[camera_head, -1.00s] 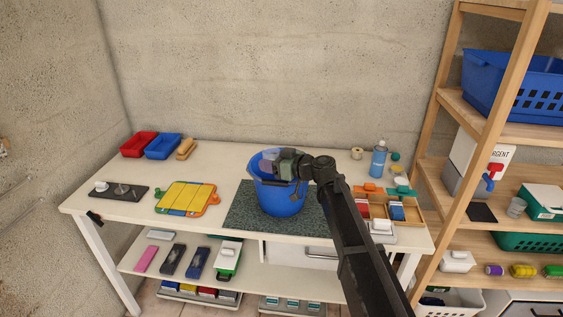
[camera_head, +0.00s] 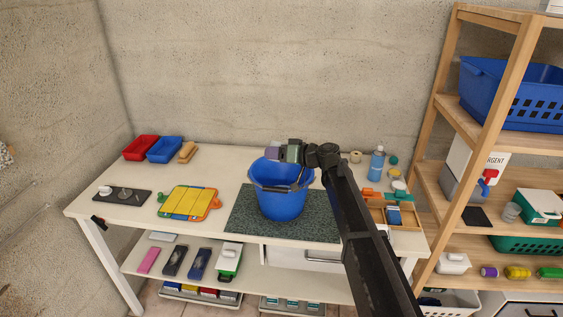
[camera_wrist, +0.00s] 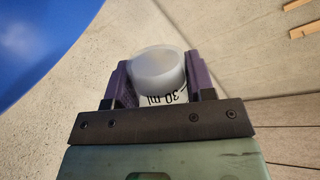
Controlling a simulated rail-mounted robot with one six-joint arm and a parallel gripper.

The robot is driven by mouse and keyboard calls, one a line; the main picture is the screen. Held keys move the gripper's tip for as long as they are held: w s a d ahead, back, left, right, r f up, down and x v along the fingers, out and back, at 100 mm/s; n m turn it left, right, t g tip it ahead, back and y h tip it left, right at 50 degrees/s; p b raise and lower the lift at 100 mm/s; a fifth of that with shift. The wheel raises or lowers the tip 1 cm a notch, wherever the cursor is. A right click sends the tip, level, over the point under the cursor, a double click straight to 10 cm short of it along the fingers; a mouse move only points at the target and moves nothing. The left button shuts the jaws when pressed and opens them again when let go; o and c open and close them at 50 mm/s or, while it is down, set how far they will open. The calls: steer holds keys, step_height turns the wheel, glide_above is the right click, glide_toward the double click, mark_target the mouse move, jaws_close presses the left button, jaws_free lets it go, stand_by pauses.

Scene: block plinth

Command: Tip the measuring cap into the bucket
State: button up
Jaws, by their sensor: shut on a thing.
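The measuring cap (camera_wrist: 158,75) is a small whitish, translucent cup marked "30 ml". In the wrist view it sits between the purple fingers of my gripper (camera_wrist: 160,82), which is shut on it. In the head view my gripper (camera_head: 274,151) is at the far rim of the blue bucket (camera_head: 281,204), slightly above it in the picture; the cap cannot be made out there. The bucket stands upright on a dark speckled mat (camera_head: 242,219). Part of a blue surface, likely the bucket (camera_wrist: 35,35), fills the wrist view's upper left corner. The cap's contents cannot be seen.
Red (camera_head: 141,147) and blue trays (camera_head: 164,149) stand at the table's back left, and a yellow-topped board (camera_head: 188,203) lies left of the mat. A blue spray can (camera_head: 377,163) and a wooden organizer (camera_head: 402,216) are on the right.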

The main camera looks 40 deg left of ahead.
steer(key=shift+w+a+f+m, duration=0.2)
steer(key=shift+w+f+m, duration=0.2)
steer(key=shift+f, duration=0.05)
steer(key=shift+r, duration=0.1)
steer(key=shift+w+f+m+g+b, duration=0.15)
steer(key=shift+f+m+g+b, duration=0.25)
steer(key=shift+m, duration=0.3)
stand_by(1.4)
steer(key=shift+f+m+b, duration=0.7)
steer(key=shift+f+b, duration=0.5)
steer(key=shift+b, duration=0.05)
stand_by(1.3)
steer(key=shift+r+m+g+p, duration=0.3)
steer(key=shift+r+m+g, duration=0.1)
steer(key=shift+m, duration=0.3)
stand_by(1.8)
steer(key=shift+f, duration=0.1)
